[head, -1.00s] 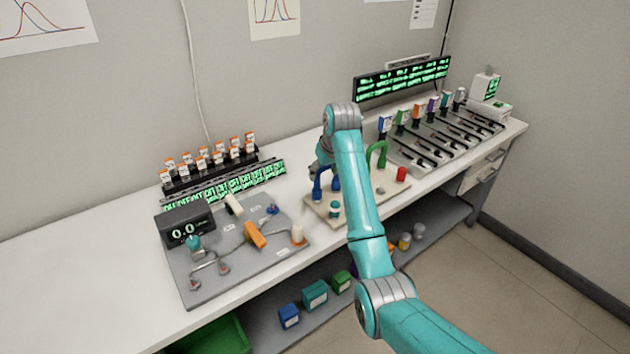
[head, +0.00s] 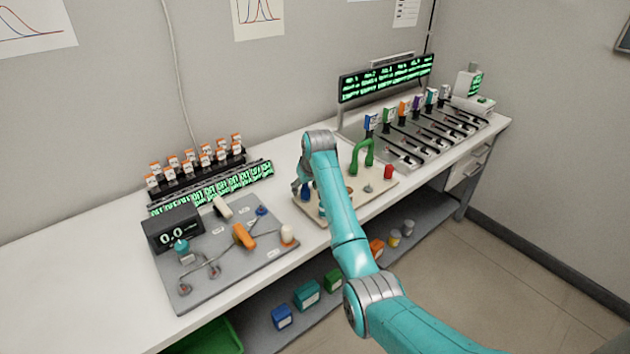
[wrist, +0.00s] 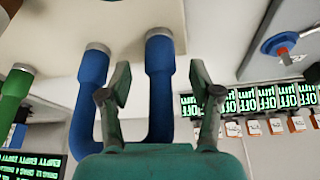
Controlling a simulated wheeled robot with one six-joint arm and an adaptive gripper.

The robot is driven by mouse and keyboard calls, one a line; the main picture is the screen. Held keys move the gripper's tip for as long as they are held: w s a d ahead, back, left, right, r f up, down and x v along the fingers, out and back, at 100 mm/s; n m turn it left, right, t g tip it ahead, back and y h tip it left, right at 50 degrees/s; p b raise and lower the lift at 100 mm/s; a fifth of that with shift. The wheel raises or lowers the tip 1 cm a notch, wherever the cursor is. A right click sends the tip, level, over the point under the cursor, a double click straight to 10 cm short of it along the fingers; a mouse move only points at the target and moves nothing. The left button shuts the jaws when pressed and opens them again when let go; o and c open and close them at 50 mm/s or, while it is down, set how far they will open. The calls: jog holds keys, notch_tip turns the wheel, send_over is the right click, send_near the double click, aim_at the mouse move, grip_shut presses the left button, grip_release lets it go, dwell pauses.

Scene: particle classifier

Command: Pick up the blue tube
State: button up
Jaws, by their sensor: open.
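The blue tube (wrist: 90,95) is a bent U-shape with two legs, each ending in a grey collar at the pale board (wrist: 110,20). My gripper (wrist: 160,82) is open, with one finger on each side of the tube's right leg in the wrist view. The left finger lies between the two legs. I cannot tell whether either finger touches the tube. In the head view a small part of the blue tube (head: 305,193) shows beside my arm, above the board (head: 385,186); my arm hides the rest and most of the gripper.
A green bent tube (head: 362,157) and a red piece (head: 388,171) stand on the same board. A grey plate with a display (head: 172,230) is to the left. Labelled vials (head: 195,158) and a rail of slides (head: 430,125) stand behind and to the right.

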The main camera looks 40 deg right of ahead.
grip_shut()
jog(key=shift+r, duration=0.1)
notch_tip(320, 180, up, 10)
jog(key=shift+f, duration=0.1)
dwell(0.5)
